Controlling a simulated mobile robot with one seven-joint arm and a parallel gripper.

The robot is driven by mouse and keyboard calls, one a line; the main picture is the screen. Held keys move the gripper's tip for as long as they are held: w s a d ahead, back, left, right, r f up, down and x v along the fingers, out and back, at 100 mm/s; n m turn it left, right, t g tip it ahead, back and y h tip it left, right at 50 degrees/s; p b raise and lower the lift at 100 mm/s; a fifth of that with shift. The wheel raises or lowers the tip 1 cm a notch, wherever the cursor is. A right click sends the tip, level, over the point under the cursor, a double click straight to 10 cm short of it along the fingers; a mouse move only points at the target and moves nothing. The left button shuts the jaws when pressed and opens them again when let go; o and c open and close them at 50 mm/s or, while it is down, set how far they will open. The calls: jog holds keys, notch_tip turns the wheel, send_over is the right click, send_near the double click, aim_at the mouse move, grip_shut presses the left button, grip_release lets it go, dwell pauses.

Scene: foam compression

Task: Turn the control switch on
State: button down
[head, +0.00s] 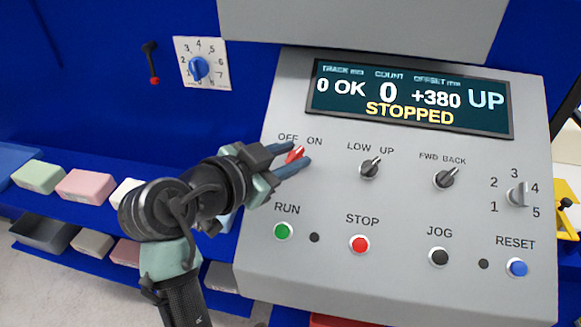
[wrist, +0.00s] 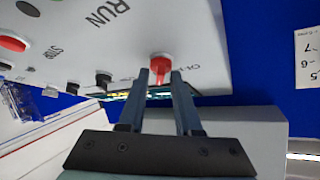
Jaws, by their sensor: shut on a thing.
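The control switch (head: 294,154) is a red knob under the OFF and ON labels, at the upper left of the grey control panel (head: 330,185). My gripper (head: 300,157) is at the switch, with its two blue-grey fingers on either side of the red handle. In the wrist view the red switch (wrist: 160,62) sits between the fingertips of my gripper (wrist: 161,75), and they are shut on it. The fingers partly hide the knob, so its exact angle is hard to tell.
To the right are the LOW/UP knob (head: 370,168) and the FWD/BACK knob (head: 445,178). Below are the green RUN button (head: 283,231) and red STOP button (head: 359,244). Foam blocks (head: 85,186) lie on a blue shelf at left. A blue dial (head: 198,68) is on the back wall.

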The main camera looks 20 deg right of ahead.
jog(key=shift+f+m+g+b, duration=0.1)
jog(key=shift+m+g+b, duration=0.3)
jog(key=shift+m, duration=0.2)
jog(key=c, duration=0.9)
grip_release()
jog(key=shift+a, duration=0.1)
jog(key=b+v, duration=0.1)
jog(key=v, duration=1.1)
jog(key=shift+s+a+b, duration=0.15)
jog(key=shift+a+b, duration=0.25)
